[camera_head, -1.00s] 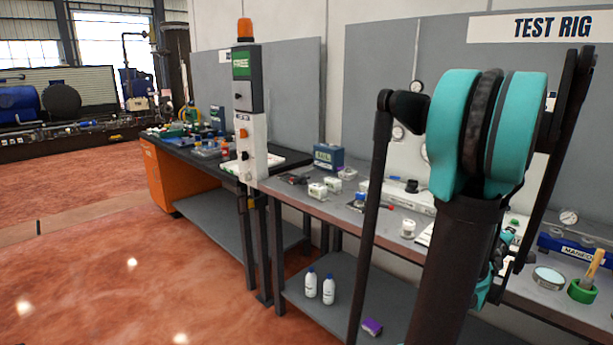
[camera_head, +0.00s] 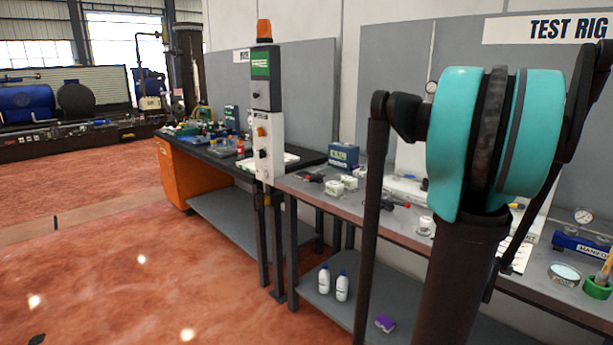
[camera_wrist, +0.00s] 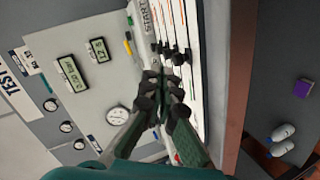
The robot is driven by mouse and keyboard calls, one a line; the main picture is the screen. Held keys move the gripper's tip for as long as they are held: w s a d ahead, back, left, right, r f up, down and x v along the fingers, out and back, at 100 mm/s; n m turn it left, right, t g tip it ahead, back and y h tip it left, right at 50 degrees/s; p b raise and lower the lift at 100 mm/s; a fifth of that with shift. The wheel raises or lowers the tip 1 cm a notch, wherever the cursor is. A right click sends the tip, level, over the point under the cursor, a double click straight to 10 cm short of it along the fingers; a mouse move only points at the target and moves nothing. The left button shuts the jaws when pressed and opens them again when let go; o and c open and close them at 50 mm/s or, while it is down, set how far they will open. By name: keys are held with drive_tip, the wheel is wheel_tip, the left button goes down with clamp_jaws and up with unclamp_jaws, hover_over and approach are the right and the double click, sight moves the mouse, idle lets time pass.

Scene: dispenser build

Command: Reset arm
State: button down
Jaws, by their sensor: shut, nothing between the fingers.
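My gripper (camera_wrist: 160,92) shows in the wrist view with its dark, green-sided fingers drawn together and nothing between them. It is in front of the bench and back panel, apart from the bottles on the lower shelf. In the head view my arm stands folded at the right, with a teal joint at the top; the gripper is hidden there.
The test rig bench (camera_head: 405,228) runs behind my arm, with small parts on top. White bottles (camera_head: 333,284) and a purple block (camera_head: 385,323) are on its lower shelf. A control post (camera_head: 266,120) with an orange lamp stands left of it. The red floor at left is clear.

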drive_tip(key=a+f+m+g+y, duration=0.1)
drive_tip(key=a+f+y, duration=0.25)
drive_tip(key=a, duration=0.65)
drive_tip(key=a+f+m+y, duration=0.1)
drive_tip(key=a+f+y, duration=0.3)
drive_tip(key=a, duration=0.6)
drive_tip(key=s+a+f+g+y, duration=0.1)
drive_tip(key=s+a+f, duration=0.1)
drive_tip(key=a, duration=0.4)
drive_tip(key=s+a+f+g+y, duration=0.1)
drive_tip(key=s+a+f, duration=0.1)
drive_tip(key=s+a, duration=0.3)
drive_tip(key=s+a+f+m+g+y, duration=0.1)
drive_tip(key=s+a+f+y, duration=0.1)
drive_tip(key=a, duration=0.4)
drive_tip(key=shift+s+a+f, duration=0.3)
drive_tip(key=shift+s+f, duration=0.2)
drive_tip(key=shift+s, duration=0.25)
drive_tip(key=shift+w, duration=0.1)
